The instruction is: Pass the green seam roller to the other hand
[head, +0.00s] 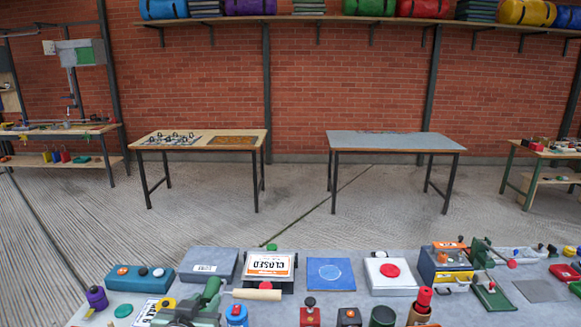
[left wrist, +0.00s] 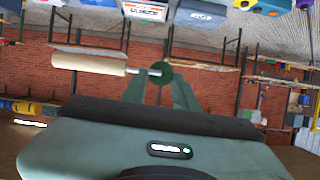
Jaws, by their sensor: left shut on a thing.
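The green seam roller has a round green part (left wrist: 160,74) and a long cream cylinder (left wrist: 92,63), joined by a short metal piece. My left gripper (left wrist: 159,88) is shut on its green end in the left wrist view. In the head view my left gripper (head: 212,287) is at the lower left, over the front bench, with the cream cylinder (head: 258,294) of the roller sticking out to the right. The fingers partly hide the green end in the head view. My right gripper is in neither view.

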